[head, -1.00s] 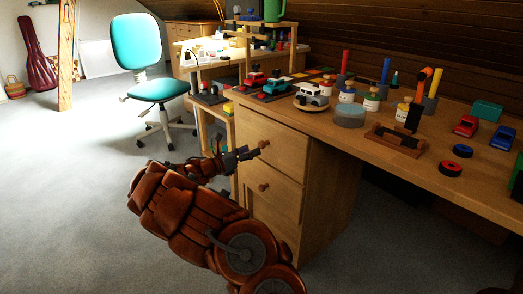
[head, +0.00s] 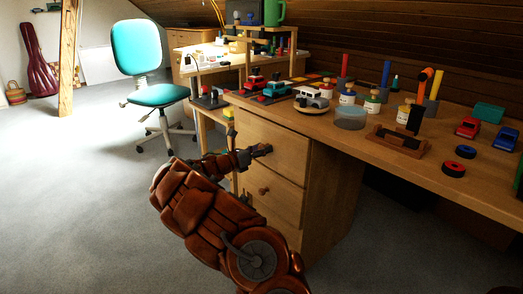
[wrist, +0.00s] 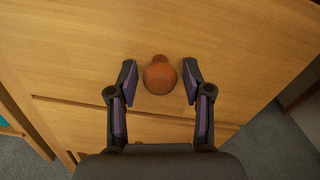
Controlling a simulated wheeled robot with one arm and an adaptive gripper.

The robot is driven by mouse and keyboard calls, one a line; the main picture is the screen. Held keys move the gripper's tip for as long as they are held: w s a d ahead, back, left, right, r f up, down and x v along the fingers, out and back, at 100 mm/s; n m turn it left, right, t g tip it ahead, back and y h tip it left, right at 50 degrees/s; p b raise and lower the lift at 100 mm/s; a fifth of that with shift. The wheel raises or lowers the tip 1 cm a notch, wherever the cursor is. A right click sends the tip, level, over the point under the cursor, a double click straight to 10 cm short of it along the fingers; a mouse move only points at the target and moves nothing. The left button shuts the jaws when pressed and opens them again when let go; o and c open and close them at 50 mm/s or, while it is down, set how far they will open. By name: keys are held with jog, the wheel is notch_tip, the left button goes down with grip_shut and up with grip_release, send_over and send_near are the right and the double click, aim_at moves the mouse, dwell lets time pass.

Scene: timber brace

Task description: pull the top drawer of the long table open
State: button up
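The long table (head: 474,197) has a wooden drawer unit at its left end. The top drawer (head: 290,148) looks shut, its front flush with the unit. Its round brown knob (wrist: 159,76) lies between my fingertips in the wrist view, with a gap on each side. My gripper (head: 262,151) is open at the drawer front; it also shows in the wrist view (wrist: 159,82). In the head view the fingers largely hide the top knob. The lower drawer's knob (head: 264,191) shows below my gripper.
Toy cars, bottles and blocks stand on the tabletop, including a white car (head: 312,100) and a round grey-blue tin (head: 350,117) above the drawers. A teal chair (head: 157,95) stands back left. The grey carpet (head: 80,200) at left is clear.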

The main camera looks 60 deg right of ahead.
grip_shut()
dwell(0.4)
